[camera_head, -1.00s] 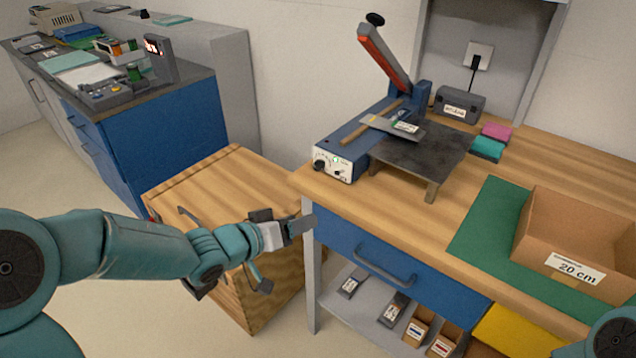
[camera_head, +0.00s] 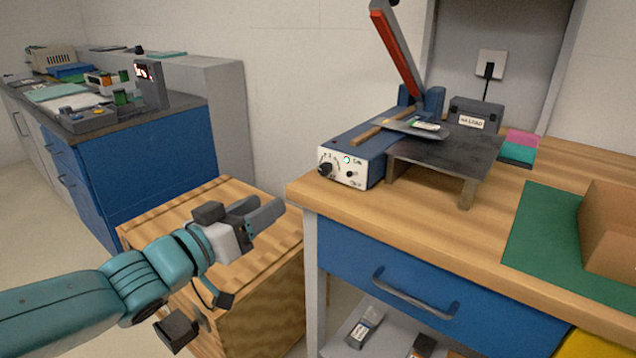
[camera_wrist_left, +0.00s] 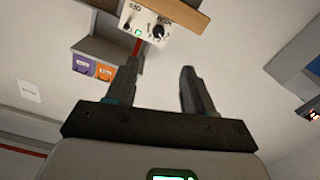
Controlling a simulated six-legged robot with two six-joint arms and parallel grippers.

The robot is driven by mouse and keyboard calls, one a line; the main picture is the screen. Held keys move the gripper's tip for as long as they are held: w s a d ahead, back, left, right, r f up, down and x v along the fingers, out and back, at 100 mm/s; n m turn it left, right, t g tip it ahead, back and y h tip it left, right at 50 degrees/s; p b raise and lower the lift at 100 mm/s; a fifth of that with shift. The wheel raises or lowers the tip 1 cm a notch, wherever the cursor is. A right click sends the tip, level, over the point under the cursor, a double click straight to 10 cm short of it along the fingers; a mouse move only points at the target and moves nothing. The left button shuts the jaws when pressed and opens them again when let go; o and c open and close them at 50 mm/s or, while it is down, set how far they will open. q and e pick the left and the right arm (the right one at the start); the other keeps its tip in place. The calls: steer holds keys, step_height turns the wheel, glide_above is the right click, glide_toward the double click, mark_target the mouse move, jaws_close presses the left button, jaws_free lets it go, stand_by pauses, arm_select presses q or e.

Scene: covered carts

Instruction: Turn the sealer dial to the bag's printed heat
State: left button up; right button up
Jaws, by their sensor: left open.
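The blue sealer (camera_head: 356,140) stands at the left end of the wooden bench, its red-handled lever (camera_head: 397,48) raised. Its white front panel (camera_head: 345,179) carries a black dial (camera_head: 325,168), a smaller knob and a lit green lamp. The dial also shows in the left wrist view (camera_wrist_left: 158,31), beyond the fingers. A grey bag (camera_head: 404,124) with a small label lies on the sealer; its print is too small to read. My left gripper (camera_head: 262,211) is open and empty, below and left of the dial, apart from it. It also shows in the wrist view (camera_wrist_left: 159,72). My right gripper is out of view.
A wooden cabinet (camera_head: 190,217) stands left of the bench, under my left arm. A blue drawer (camera_head: 430,290) with a handle is below the bench top. A dark plate stand (camera_head: 445,155) is right of the panel; a green mat (camera_head: 540,235) and cardboard box (camera_head: 610,235) lie farther right.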

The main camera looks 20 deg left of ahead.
mark_target(322, 170)
arm_select(q)
steer(key=b+x, duration=0.2)
steer(key=x, duration=1.3)
steer(key=shift+w+d+b, duration=0.25)
steer(key=shift+w+b, duration=0.05)
jaws_close()
